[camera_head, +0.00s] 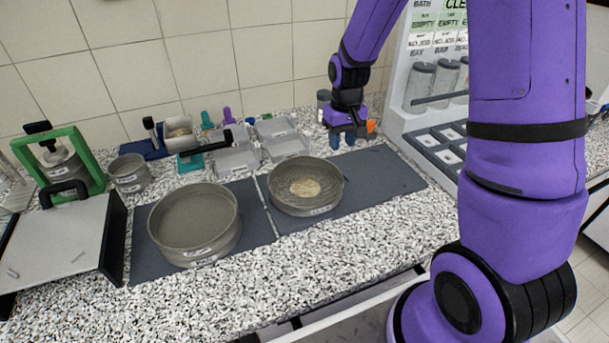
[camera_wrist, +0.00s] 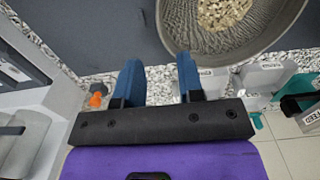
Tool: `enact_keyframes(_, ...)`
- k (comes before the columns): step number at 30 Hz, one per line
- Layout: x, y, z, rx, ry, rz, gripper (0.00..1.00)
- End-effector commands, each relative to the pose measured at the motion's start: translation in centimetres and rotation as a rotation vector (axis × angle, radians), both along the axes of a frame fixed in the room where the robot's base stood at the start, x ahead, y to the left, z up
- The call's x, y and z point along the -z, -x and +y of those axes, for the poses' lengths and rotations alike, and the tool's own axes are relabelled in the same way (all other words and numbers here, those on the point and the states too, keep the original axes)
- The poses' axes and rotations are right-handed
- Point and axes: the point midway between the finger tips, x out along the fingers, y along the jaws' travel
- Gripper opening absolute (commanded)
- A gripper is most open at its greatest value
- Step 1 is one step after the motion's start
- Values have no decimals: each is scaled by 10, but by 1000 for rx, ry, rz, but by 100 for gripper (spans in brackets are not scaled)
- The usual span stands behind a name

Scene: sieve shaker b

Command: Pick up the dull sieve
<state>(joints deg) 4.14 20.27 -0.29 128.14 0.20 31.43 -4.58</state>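Two round grey sieves stand on dark mats, and I cannot tell for certain which one the task calls dull. The left sieve (camera_head: 181,243) is larger and looks empty, with a plain grey mesh. The right sieve (camera_head: 290,206) holds a patch of pale grains (camera_head: 305,187); it also shows, cut off by the frame, at the top of the wrist view (camera_wrist: 237,48). My gripper (camera_head: 347,138) is behind and to the right of the right sieve in the head view. Its blue fingers (camera_wrist: 159,62) are apart with nothing between them, near that sieve's rim in the wrist view.
Clear trays (camera_head: 236,158) and small tools stand behind the sieves. A green-framed device (camera_head: 62,160) and a pale tilted plate (camera_head: 58,245) are at left. A rack with jars (camera_head: 420,82) stands at right. The right mat (camera_head: 385,172) has bare room.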

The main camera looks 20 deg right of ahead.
Motion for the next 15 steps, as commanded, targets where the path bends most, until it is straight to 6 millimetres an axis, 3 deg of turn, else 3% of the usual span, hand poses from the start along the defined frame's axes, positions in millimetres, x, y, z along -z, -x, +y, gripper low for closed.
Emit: enact_keyframes(15, 57, -1, 0, 0, 0, 5, 35)
